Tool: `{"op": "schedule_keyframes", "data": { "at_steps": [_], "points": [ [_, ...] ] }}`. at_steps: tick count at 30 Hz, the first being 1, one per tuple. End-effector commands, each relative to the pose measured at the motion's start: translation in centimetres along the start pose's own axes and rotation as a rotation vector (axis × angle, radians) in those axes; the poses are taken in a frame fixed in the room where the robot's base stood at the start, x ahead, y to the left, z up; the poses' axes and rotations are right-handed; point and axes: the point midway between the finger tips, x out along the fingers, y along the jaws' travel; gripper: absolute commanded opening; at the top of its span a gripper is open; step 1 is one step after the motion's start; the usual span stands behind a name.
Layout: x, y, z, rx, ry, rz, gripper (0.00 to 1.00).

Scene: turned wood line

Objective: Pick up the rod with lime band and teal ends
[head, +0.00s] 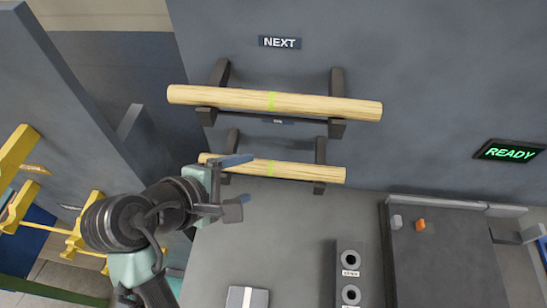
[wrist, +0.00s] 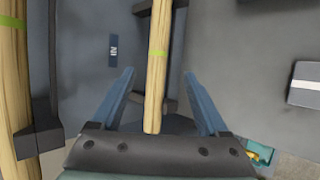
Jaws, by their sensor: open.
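Two pale wooden rods with lime bands lie level on dark wall brackets, one above the other. The upper rod (head: 320,105) is longer and thicker in the head view. The lower rod (head: 310,172) has its left end near my gripper (head: 237,185). No teal shows on the visible ends of either rod. In the wrist view the lower rod (wrist: 157,85) appears between the two blue fingers of my open gripper (wrist: 159,73), with clear gaps on both sides. I cannot tell its depth between them. The upper rod (wrist: 14,95) shows at the left edge.
Dark brackets (head: 337,85) stick out from the grey wall beside the rods. A NEXT sign (head: 280,42) is above, and a READY sign (head: 510,151) is at right. Below stand a block with round holes (head: 350,272) and a dark panel (head: 445,262). Yellow racks (head: 15,150) are at left.

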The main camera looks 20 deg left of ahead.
Motion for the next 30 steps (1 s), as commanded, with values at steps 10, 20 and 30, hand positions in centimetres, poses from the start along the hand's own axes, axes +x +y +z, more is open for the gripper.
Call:
{"op": "schedule_keyframes", "data": {
  "at_steps": [10,20,30],
  "points": [
    [3.8,0.2,0.1,0.004,0.001,0.001,0.78],
    [8.1,0.4,0.5,0.004,0.0,0.0,0.78],
    [8.8,0.4,0.4,0.005,0.002,0.003,0.74]
  ]
}}
